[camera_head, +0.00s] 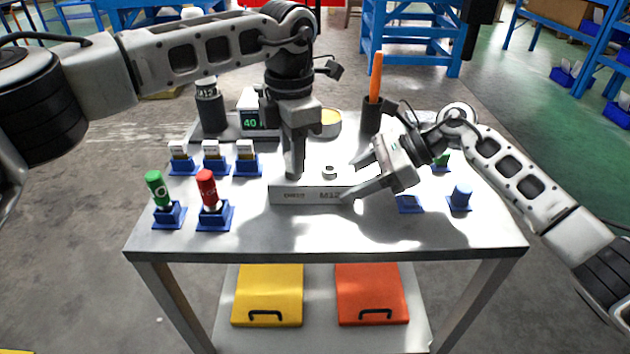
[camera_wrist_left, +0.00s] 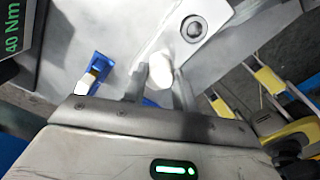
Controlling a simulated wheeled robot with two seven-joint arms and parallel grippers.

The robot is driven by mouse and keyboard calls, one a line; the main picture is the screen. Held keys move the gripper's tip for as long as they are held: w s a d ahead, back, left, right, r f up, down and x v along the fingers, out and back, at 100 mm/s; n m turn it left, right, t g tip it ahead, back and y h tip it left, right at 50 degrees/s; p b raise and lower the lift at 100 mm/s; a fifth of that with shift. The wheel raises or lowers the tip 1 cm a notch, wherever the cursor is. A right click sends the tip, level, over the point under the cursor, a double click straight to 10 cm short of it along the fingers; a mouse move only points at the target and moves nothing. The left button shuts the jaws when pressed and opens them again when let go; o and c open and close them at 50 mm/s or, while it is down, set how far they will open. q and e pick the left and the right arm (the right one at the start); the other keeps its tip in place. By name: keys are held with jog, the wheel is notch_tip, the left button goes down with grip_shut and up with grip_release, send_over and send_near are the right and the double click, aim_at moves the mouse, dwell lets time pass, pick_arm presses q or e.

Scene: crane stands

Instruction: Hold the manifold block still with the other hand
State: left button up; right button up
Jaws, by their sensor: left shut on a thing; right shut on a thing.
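The manifold block (camera_head: 308,194), a pale bar with dark lettering on its front face, lies in the middle of the grey table. A round port shows on its top, and the block also shows in the left wrist view (camera_wrist_left: 213,18). My left gripper (camera_head: 294,172) points down at the block's left part. In the wrist view, its fingers (camera_wrist_left: 161,88) are shut on a white rounded piece (camera_wrist_left: 162,68) next to the port; glare hides its detail. My right gripper (camera_head: 360,176) comes from the right and is shut on the block's right end. Its exact contact is hard to see.
Green (camera_head: 156,189) and red (camera_head: 207,188) bottles stand in blue holders at the front left, with several white-topped pieces behind. A 40 Nm display (camera_head: 250,122) stands at the back. A dark cup (camera_head: 371,117) holds an orange-handled tool. The table's front middle is clear.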

pick_arm(q)
jog(key=shift+r, duration=0.1)
jog(key=n, duration=0.5)
jog(key=shift+n, duration=0.9)
jog(key=n, duration=0.3)
jog(key=shift+n, duration=0.3)
jog(key=n, duration=0.4)
jog(key=shift+r+n, duration=0.1)
jog(key=shift+n, duration=0.3)
